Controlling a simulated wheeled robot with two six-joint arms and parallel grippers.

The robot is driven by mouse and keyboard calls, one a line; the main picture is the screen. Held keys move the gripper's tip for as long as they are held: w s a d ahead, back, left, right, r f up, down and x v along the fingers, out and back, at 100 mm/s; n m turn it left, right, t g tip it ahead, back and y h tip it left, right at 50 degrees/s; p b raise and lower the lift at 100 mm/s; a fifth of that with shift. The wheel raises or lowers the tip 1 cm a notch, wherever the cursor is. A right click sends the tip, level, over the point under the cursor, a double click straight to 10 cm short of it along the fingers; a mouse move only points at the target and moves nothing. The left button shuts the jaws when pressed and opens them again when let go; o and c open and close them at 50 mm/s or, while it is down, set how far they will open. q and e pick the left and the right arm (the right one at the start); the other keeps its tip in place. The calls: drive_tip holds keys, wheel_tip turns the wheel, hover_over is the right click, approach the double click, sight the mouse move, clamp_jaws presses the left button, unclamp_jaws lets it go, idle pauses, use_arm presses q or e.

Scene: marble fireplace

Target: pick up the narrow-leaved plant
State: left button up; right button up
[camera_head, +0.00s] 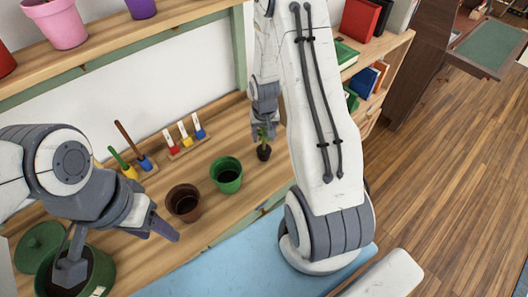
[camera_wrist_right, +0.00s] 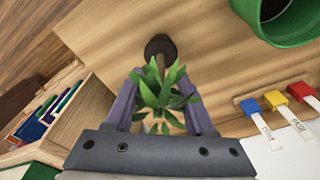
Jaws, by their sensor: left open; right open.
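The narrow-leaved plant (camera_head: 263,134) is a small green plant in a dark pot, standing on the wooden bench in the head view. In the right wrist view its leaves (camera_wrist_right: 165,95) show between the two fingers, with the dark pot (camera_wrist_right: 160,46) beyond. My right gripper (camera_wrist_right: 160,82) is open, with a finger on each side of the plant. In the head view my right gripper is partly hidden behind the plant and its own arm. My left gripper (camera_head: 120,250) is open and empty at the lower left, above the bench near a large green pot.
A brown pot (camera_head: 184,203) and a green pot (camera_head: 226,175) stand on the bench left of the plant. Coloured tags (camera_head: 184,134) and small tools (camera_head: 130,160) stand along the back. A bookshelf (camera_head: 372,75) is at the right.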

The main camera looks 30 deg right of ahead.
clamp_jaws()
idle(1.4)
